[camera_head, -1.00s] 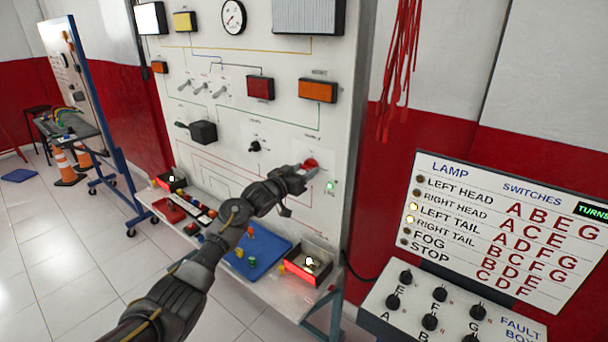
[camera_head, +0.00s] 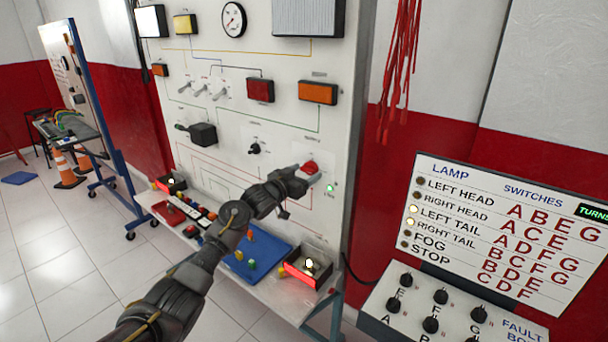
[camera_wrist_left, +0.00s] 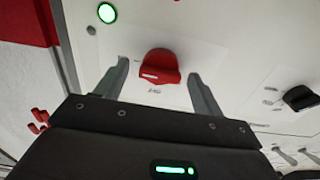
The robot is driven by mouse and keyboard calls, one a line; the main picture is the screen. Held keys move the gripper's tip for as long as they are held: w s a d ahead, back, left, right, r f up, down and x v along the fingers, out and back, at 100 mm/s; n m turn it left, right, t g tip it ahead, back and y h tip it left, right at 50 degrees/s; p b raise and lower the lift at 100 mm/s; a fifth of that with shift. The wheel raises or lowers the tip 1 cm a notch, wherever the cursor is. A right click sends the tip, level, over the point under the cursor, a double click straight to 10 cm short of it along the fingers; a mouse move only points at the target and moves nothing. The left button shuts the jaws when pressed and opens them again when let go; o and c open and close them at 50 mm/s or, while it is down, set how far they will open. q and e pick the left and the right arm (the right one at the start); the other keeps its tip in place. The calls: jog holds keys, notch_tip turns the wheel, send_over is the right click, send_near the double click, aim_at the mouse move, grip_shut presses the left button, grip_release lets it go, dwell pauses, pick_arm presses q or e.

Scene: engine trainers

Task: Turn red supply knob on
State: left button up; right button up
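The red supply knob (camera_head: 311,167) is on the white trainer panel (camera_head: 232,68), low at its right side. In the left wrist view the red knob (camera_wrist_left: 160,66) sits between the two grey fingers of my left gripper (camera_wrist_left: 158,85). The fingers are spread, with a gap on each side of the knob, so they do not grip it. In the head view my left gripper (camera_head: 304,177) is right at the knob and hides part of it. A green light (camera_head: 330,188) is lit beside the knob and also shows in the left wrist view (camera_wrist_left: 107,13). My right gripper is out of view.
A black knob (camera_head: 255,148) is left of the red one. Below the panel, a shelf holds a blue tray (camera_head: 268,246) and a lit lamp box (camera_head: 308,268). A lamp chart (camera_head: 503,232) and fault box (camera_head: 437,318) stand at the right.

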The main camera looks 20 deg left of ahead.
pick_arm(q)
jog(key=shift+s, duration=0.1)
jog(key=b+v, duration=0.2)
jog(key=v, duration=0.8)
jog(key=shift+s, duration=0.3)
jog(key=shift+a, duration=0.1)
